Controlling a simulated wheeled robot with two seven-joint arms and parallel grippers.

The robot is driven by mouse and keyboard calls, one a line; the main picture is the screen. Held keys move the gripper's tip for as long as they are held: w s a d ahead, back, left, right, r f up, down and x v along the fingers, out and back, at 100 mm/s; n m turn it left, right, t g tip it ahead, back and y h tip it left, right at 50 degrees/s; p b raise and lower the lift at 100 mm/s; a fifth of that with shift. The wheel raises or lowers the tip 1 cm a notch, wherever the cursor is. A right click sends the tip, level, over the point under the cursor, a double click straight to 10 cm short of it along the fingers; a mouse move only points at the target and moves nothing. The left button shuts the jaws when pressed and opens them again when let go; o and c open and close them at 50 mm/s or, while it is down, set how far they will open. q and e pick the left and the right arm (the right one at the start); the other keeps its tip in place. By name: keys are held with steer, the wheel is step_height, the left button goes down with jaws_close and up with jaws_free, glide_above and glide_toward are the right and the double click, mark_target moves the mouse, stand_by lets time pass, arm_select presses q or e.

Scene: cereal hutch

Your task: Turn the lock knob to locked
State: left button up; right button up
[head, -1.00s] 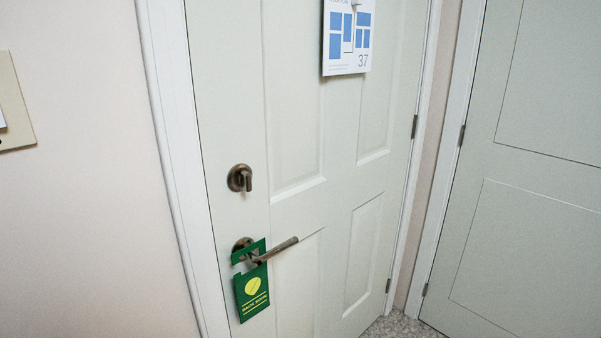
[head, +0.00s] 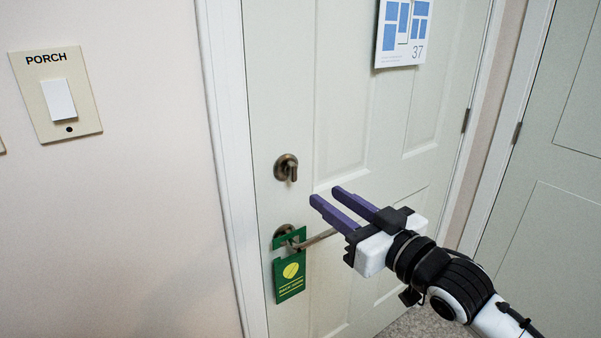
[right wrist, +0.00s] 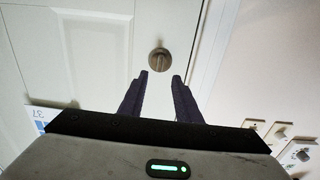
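The bronze lock knob (head: 286,168) is on the pale door (head: 345,140), above the lever handle. Its thumb-turn points downward in the head view. In the right wrist view the knob (right wrist: 159,60) shows just beyond the fingertips, near the middle. My right gripper (head: 327,197) is in front of the door, below and to the right of the knob in the head view. Its two purple fingers are apart with nothing between them. It also shows in the right wrist view (right wrist: 160,75). My left gripper is not in view.
A lever handle (head: 318,239) below the knob carries a green hanger (head: 290,272). A PORCH switch plate (head: 56,95) is on the left wall. A sheet marked 37 (head: 402,32) is on the door. A second door (head: 545,200) stands at the right.

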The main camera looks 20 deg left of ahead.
mark_target(295, 172)
steer(key=x, duration=1)
steer(key=shift+w+a+r, duration=0.15)
steer(key=shift+a+r, duration=0.05)
steer(key=shift+r, duration=0.1)
jaws_close()
